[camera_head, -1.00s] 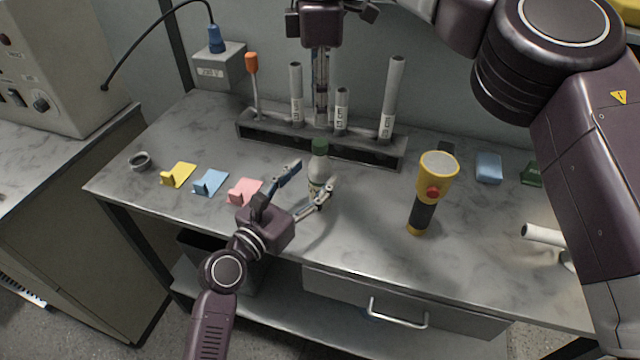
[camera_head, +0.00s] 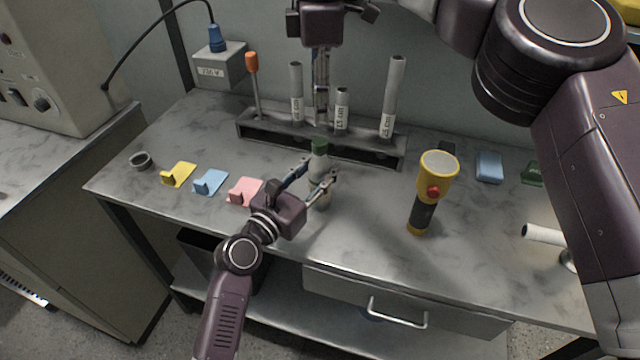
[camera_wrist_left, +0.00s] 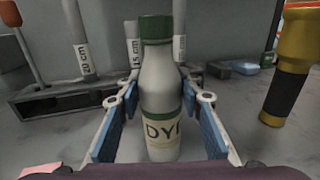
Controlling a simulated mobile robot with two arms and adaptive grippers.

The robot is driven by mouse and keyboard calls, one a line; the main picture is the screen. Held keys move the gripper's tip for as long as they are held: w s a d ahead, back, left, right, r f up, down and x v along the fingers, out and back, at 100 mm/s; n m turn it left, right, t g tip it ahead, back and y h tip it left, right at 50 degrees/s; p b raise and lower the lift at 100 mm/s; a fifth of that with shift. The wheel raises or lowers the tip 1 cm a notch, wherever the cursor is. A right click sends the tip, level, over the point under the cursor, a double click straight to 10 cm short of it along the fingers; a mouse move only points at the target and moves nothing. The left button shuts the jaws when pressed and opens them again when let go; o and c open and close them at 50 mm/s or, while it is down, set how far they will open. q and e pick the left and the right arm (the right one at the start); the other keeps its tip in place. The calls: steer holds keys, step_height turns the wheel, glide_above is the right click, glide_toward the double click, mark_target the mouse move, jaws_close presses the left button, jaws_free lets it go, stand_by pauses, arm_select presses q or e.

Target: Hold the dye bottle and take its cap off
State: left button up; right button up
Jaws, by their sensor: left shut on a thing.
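The dye bottle (camera_head: 318,162) stands upright on the bench in front of the tube rack. It is pale with a green cap (camera_head: 319,146) on top. In the left wrist view the bottle (camera_wrist_left: 160,88) fills the middle, with "DY" readable on its label and the green cap (camera_wrist_left: 155,27) on its neck. My left gripper (camera_head: 320,174) is shut on the bottle's body from the front, one blue-padded finger on each side.
The rack (camera_head: 375,152) behind holds labelled tubes and an orange-handled tool (camera_head: 252,62). A yellow flashlight (camera_head: 437,165) stands to the right. Pink (camera_head: 244,191), blue (camera_head: 210,182) and yellow (camera_head: 178,174) pieces lie left.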

mark_target(320, 141)
arm_select(q)
jaws_close()
arm_select(e)
steer(key=m, duration=0.4)
steer(key=shift+f, duration=0.2)
step_height(320, 141, down, 8)
steer(key=shift+r, duration=0.15)
